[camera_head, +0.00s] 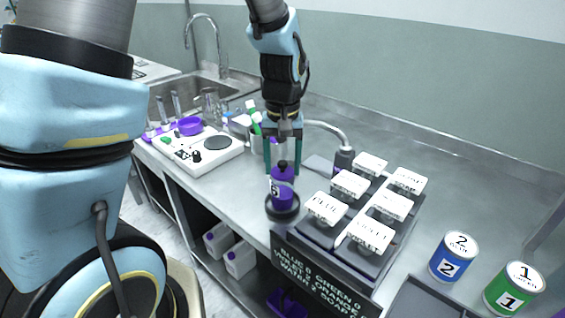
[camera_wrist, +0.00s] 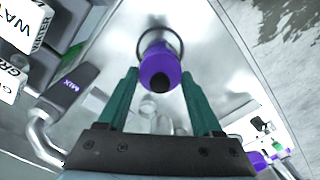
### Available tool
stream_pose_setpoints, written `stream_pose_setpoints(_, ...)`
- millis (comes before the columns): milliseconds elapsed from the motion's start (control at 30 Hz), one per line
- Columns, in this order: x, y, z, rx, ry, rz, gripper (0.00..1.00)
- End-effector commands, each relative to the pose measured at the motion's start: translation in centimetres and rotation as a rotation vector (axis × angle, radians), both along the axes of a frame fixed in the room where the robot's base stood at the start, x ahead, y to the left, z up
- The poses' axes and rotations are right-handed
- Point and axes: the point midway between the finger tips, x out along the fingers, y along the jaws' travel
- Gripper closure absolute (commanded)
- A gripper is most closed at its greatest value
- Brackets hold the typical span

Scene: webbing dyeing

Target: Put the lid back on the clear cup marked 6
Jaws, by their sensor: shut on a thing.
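In the wrist view the fingertips (camera_wrist: 159,72) stand apart. Faint clear round shapes (camera_wrist: 158,122) show between the fingers, and a small purple patch (camera_head: 278,148) shows there in the head view. Clear vessels (camera_head: 210,103) stand near the sink. No 6 is legible, so I cannot single out the marked cup or its lid.
A dark rack with labelled white lids (camera_head: 370,234) is to the right. A hooked tap (camera_head: 345,160) stands behind. A white device (camera_head: 200,152) lies left. Cans (camera_head: 453,257) stand far right.

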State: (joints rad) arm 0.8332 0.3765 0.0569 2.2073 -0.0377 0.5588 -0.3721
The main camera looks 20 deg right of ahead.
Motion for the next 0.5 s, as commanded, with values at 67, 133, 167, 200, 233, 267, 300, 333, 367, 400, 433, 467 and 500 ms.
stream_pose_setpoints(67,-0.01,0.00,0.01,0.000,0.000,0.000,0.86)
stream_pose_setpoints(133,-0.01,0.00,-0.01,0.000,0.000,0.000,0.86)
stream_pose_setpoints(167,-0.01,0.00,-0.01,0.000,0.000,0.000,0.86)
stream_pose_setpoints(200,-0.01,0.00,-0.01,0.000,0.000,0.000,0.86)
stream_pose_setpoints(233,-0.01,0.00,-0.01,0.000,0.000,0.000,0.86)
stream_pose_setpoints(267,-0.01,0.00,-0.01,0.000,0.000,0.000,0.86)
stream_pose_setpoints(300,0.00,0.00,-0.01,0.000,0.000,0.000,0.86)
stream_pose_setpoints(333,0.00,0.00,-0.01,0.000,0.000,0.000,0.86)
stream_pose_setpoints(367,0.00,0.00,-0.01,0.000,0.000,0.000,0.32)
stream_pose_setpoints(400,0.00,0.00,0.00,0.000,0.000,0.000,0.28)
stream_pose_setpoints(433,0.00,0.00,0.00,0.000,0.000,0.000,0.24)
stream_pose_setpoints(467,0.00,0.00,0.00,0.000,0.000,0.000,0.21)
stream_pose_setpoints(500,0.00,0.00,0.00,0.000,0.000,0.000,0.16)
